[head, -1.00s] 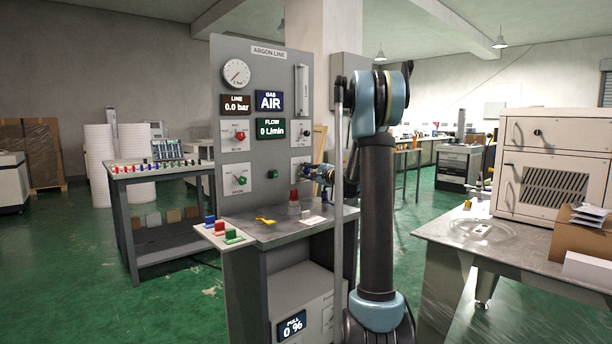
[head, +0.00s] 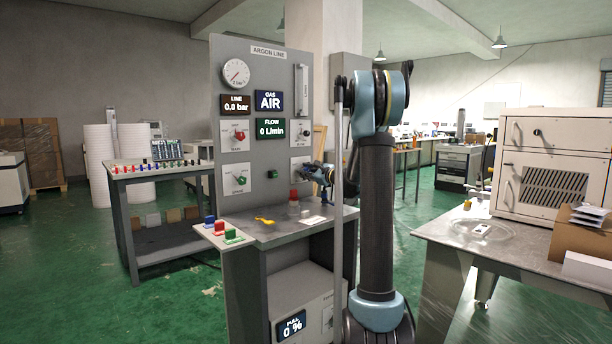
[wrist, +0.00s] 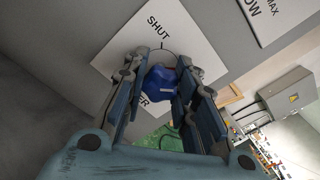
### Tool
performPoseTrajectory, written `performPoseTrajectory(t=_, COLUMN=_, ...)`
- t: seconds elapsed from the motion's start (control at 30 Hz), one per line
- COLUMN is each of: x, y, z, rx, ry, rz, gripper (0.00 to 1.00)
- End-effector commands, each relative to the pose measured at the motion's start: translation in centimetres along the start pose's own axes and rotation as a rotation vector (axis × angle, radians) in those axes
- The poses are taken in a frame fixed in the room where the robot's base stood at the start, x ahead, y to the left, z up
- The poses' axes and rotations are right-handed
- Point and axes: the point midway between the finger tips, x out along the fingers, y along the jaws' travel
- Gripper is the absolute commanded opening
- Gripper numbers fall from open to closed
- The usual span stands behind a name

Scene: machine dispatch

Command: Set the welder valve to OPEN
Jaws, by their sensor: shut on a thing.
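The blue welder valve knob (wrist: 162,88) sits on a white plate (wrist: 125,60) in the wrist view. The plate reads SHUT, and part of a lower word ending in "ER" shows; the rest is hidden by my fingers. My gripper (wrist: 161,66) is shut on the knob, with one finger on each side. In the head view my gripper (head: 303,173) is at the lower right plate (head: 299,162) of the ARGON LINE panel (head: 268,70), and it hides the knob there. I cannot tell the knob's pointing direction.
The panel has a red knob (head: 239,134), a green knob (head: 241,181) and a dark knob (head: 306,133). Screens read LINE 0.0 bar, GAS AIR and FLOW 0 L/min. A shelf (head: 275,237) below holds a red-topped item (head: 293,204) and a yellow item (head: 265,221).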

Motion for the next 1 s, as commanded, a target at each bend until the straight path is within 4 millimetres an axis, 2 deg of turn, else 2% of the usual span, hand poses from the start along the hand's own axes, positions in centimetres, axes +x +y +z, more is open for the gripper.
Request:
performPoseTrajectory(t=0.37, x=-0.1, y=0.3, z=-0.1, rx=0.002, ry=0.001, rz=0.005, gripper=0.02)
performPoseTrajectory(t=0.4, x=-0.1, y=0.3, z=-0.1, rx=0.002, ry=0.001, rz=0.005, gripper=0.28)
performPoseTrajectory(t=0.5, x=0.0, y=0.3, z=0.0, rx=0.002, ry=0.000, rz=0.005, gripper=0.48)
performPoseTrajectory(t=0.83, x=-0.1, y=0.1, z=0.0, rx=0.003, ry=0.000, rz=0.002, gripper=0.48)
performPoseTrajectory(t=1.0, x=-1.3, y=0.1, z=0.0, rx=0.004, ry=0.000, rz=0.001, gripper=0.48)
